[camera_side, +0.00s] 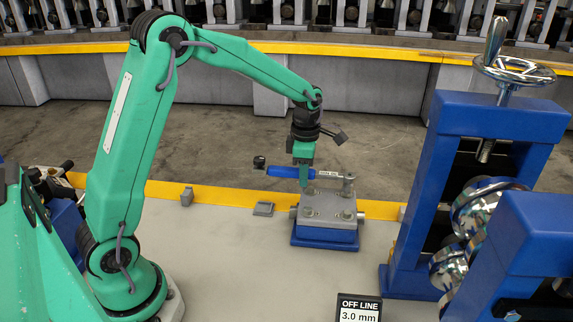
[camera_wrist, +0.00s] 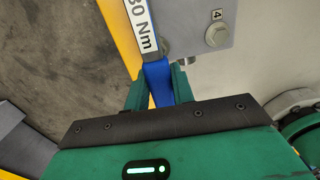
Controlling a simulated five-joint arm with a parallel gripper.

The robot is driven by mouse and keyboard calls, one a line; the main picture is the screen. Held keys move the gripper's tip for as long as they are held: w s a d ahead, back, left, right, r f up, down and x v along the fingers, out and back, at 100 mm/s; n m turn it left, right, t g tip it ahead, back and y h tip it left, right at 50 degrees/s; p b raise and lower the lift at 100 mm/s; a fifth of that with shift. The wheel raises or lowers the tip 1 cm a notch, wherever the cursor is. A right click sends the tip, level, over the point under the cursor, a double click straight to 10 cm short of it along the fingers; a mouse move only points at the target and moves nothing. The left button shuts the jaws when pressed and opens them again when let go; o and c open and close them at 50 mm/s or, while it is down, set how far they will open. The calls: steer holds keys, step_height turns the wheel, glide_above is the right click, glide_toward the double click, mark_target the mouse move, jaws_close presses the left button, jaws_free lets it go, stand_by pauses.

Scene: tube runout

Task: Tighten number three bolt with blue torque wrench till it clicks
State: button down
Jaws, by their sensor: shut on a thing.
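The blue torque wrench (camera_side: 283,172) lies level above the grey bolted block (camera_side: 328,205), which sits on a blue base. Its metal head (camera_side: 348,183) is at the block's back right corner, over a bolt there; I cannot tell whether it is fully seated. My gripper (camera_side: 304,181) is shut on the blue handle. In the wrist view the handle (camera_wrist: 158,85) runs between my fingers (camera_wrist: 158,92), with a label ending "0 Nm". A bolt (camera_wrist: 217,35) beside a tag marked 4 (camera_wrist: 217,15) shows there. I cannot read a number three tag.
A blue roller stand (camera_side: 497,120) with a handwheel and shiny rollers stands to the right. A sign (camera_side: 358,308) reads "OFF LINE 3.0 mm". Small grey blocks (camera_side: 263,209) sit near the yellow edge (camera_side: 225,198).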

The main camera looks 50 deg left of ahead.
steer(key=shift+f, duration=0.5)
steer(key=shift+w, duration=0.1)
steer(key=shift+w+a+m, duration=0.35)
steer(key=shift+w+m, duration=0.05)
steer(key=shift+m, duration=0.1)
